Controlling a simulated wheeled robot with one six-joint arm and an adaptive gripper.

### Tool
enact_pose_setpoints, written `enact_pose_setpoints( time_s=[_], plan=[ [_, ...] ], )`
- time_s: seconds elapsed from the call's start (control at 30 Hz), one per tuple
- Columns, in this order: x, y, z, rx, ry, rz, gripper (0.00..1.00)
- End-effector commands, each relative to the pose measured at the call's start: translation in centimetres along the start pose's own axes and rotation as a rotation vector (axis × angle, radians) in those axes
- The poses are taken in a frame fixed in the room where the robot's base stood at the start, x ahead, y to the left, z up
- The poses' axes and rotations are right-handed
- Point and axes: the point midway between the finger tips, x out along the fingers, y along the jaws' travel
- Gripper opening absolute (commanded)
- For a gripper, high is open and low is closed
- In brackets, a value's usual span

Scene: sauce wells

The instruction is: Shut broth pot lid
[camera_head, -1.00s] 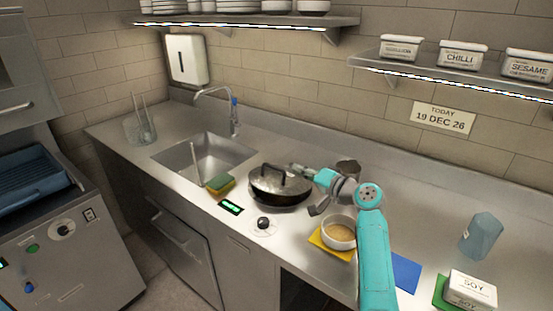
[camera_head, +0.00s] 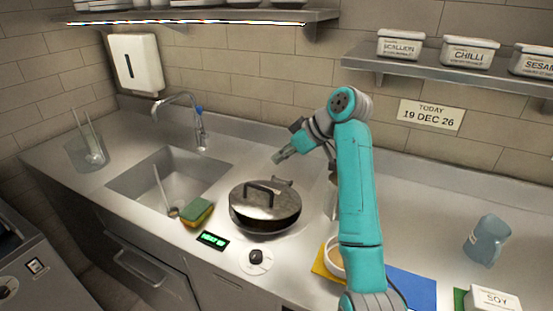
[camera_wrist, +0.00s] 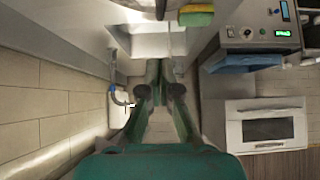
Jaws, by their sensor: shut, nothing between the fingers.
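The broth pot (camera_head: 240,222) is dark and sits on the counter behind a round knob. Its grey metal lid (camera_head: 248,198), with a dark arched handle (camera_head: 264,187), lies over the pot's top and looks level. A small lug or hinge shows at the lid's back right. My gripper (camera_head: 279,158) is shut and empty, above and behind the pot, clear of the lid, pointing left. In the wrist view my gripper's fingers (camera_wrist: 164,68) are close together, with the sink beyond them.
The sink (camera_head: 170,180) is left of the pot, with a sponge (camera_head: 197,212) at its near corner. A bowl (camera_head: 334,258) on a yellow mat (camera_head: 322,266) is partly hidden by my arm. A blue jug (camera_head: 487,240) stands at the right. A shelf (camera_head: 400,70) hangs above.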

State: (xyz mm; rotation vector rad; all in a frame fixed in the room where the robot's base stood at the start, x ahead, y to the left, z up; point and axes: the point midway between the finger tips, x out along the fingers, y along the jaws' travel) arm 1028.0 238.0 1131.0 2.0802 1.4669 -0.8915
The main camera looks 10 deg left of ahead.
Motion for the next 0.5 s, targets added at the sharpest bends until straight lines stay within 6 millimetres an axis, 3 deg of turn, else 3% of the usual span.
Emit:
enact_pose_setpoints(
  time_s=[0.4,0.5],
  plan=[
    [7.9,-0.1,0.0,0.001,0.000,-0.002,0.00],
    [9.0,0.0,1.2,0.004,0.000,-0.002,0.00]
  ],
)
